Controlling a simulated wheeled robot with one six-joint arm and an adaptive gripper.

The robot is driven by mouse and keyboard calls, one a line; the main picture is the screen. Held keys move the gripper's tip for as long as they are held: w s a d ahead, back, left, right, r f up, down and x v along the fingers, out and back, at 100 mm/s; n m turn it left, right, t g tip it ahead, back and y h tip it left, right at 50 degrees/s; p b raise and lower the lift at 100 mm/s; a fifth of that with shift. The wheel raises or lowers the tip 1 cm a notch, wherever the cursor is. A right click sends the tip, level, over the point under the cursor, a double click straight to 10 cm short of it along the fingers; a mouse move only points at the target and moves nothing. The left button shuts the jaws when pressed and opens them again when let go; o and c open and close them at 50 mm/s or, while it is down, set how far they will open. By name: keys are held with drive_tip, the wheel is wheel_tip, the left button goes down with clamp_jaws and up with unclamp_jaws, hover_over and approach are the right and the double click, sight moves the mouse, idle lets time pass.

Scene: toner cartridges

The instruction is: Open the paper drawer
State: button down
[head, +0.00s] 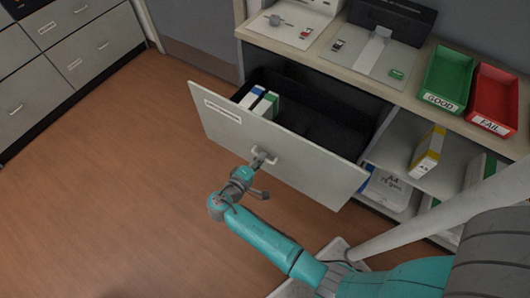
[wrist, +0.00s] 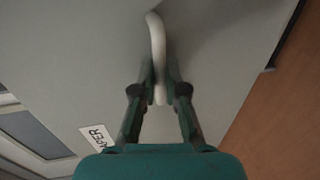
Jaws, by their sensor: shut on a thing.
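The paper drawer (head: 290,148) is pulled well out of the cabinet in the head view, with its dark interior showing. A few upright packs, blue-and-white and green-and-white (head: 258,101), stand at its left end. The pale handle (head: 265,156) is on the middle of the drawer front. My gripper (head: 259,161) is at this handle. In the wrist view, the two fingers of my gripper (wrist: 160,84) are closed around the white handle (wrist: 157,40). Part of a label (wrist: 97,136) ending in "APER" shows on the front in that view.
The counter above holds a green GOOD tray (head: 447,100), a red FAIL tray (head: 492,125) and grey devices. Open shelves to the right hold a yellow-and-white box (head: 428,151) and paper packs. The wooden floor (head: 110,190) to the left is clear, with grey drawers behind.

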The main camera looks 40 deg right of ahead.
drive_tip(key=shift+f+v, duration=0.2)
drive_tip(key=shift+v, duration=0.75)
drive_tip(key=shift+a, duration=0.1)
drive_tip(key=c, duration=1.2)
unclamp_jaws()
drive_tip(key=v, duration=1.2)
